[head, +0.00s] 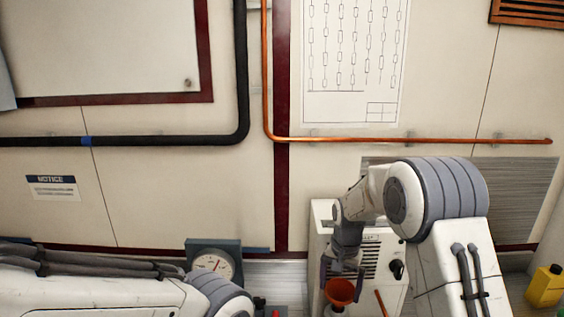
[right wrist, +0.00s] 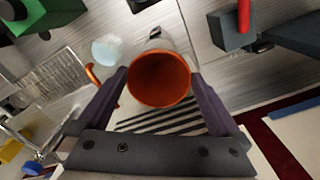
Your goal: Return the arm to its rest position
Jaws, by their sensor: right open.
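My right arm (head: 445,250) comes in from the lower right of the head view, bent, with its forearm and wrist reaching left and down. My right gripper (head: 343,272) points down and is open, in front of a white cabinet with a louvred vent. An orange funnel-like cup (head: 340,292) shows just below its fingers. In the right wrist view the cup (right wrist: 160,78) appears between the two open fingers of the gripper (right wrist: 160,90); whether they touch it I cannot tell. My left arm (head: 90,290) lies along the lower left; its gripper is out of view.
The white cabinet (head: 321,235) stands against the wall, with a dial gauge (head: 212,264) left of it. A yellow container (head: 546,287) is at far right. An orange pipe (head: 350,140) and black pipe (head: 180,141) run along the wall. The upper middle is free.

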